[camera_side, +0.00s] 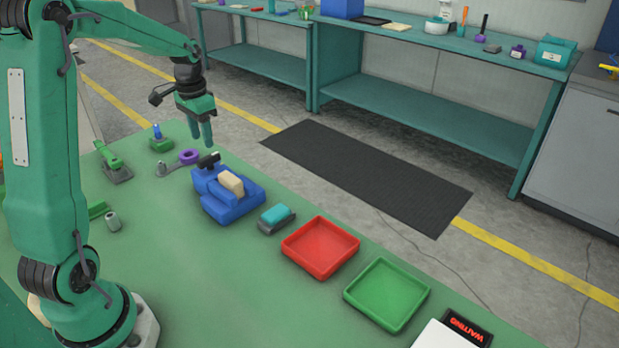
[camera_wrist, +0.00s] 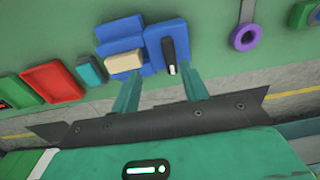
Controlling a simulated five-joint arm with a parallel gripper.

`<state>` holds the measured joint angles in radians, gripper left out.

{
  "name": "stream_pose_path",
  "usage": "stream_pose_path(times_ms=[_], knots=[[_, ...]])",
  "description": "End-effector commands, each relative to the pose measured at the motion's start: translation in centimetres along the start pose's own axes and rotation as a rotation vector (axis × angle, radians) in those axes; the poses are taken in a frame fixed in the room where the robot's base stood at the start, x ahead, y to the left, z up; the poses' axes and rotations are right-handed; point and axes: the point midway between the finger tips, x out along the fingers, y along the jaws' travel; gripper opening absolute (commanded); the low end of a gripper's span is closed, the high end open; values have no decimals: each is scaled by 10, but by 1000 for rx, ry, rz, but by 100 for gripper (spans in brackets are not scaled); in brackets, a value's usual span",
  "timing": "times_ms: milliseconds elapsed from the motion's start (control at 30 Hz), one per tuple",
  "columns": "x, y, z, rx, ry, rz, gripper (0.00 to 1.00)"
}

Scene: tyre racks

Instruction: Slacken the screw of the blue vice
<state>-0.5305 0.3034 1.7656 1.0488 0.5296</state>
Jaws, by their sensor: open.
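The blue vice (camera_side: 233,203) stands on the green table, and a beige block (camera_side: 231,183) sits between its jaws. Its black screw handle (camera_side: 208,160) is at the end nearer my gripper. My gripper (camera_side: 203,143) is open and empty, above the table and a little behind the handle in the side view. In the wrist view the blue vice (camera_wrist: 152,30) lies beyond the fingertips. The black handle (camera_wrist: 169,52) shows between my two fingers (camera_wrist: 162,72), closer to the right one. The screw thread itself is hidden.
A purple ring (camera_side: 189,156) lies close behind the vice. A teal-topped block (camera_side: 275,215), a red tray (camera_side: 321,248) and a green tray (camera_side: 387,295) are on its other side. A green clamp-like tool (camera_side: 115,165) stands to the left. Bare table lies in front of the vice.

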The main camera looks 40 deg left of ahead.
Motion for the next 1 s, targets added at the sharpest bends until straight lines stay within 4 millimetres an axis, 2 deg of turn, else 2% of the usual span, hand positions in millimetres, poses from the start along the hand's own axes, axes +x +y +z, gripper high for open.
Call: stream_pose_path(times_ms=[100,200,567,767,1000], knots=[[10,-12,-1,-1,-16,9,45],[13,-16,-2,0,-20,12,45],[19,-16,-2,1,-22,13,45],[36,-16,-1,1,-23,14,45],[64,-15,0,1,-23,14,45]])
